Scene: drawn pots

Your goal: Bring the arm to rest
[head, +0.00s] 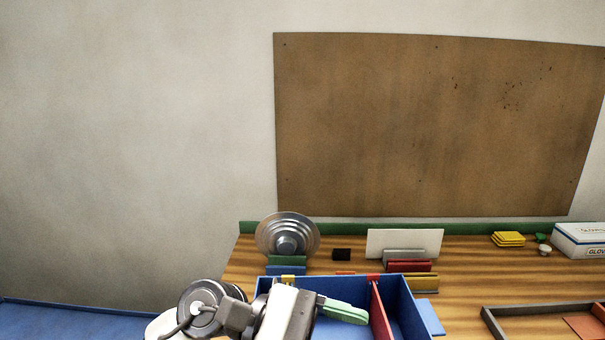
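My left arm comes in at the bottom, left of centre. Its gripper (345,313) shows a light green finger pointing right, above the blue bin (408,305) in the view. Only one finger can be made out, so I cannot tell whether it is open or shut. I see nothing held in it. Part of the bin is hidden behind the arm. My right gripper is out of view.
The wooden table (465,290) carries a metal stepped disc (287,236), a white card (405,243) in a holder, yellow pads (508,239), a glove box (582,240) and a dark-framed tray (530,309). A red divider (380,310) splits the bin. Bare wood shows right of the bin.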

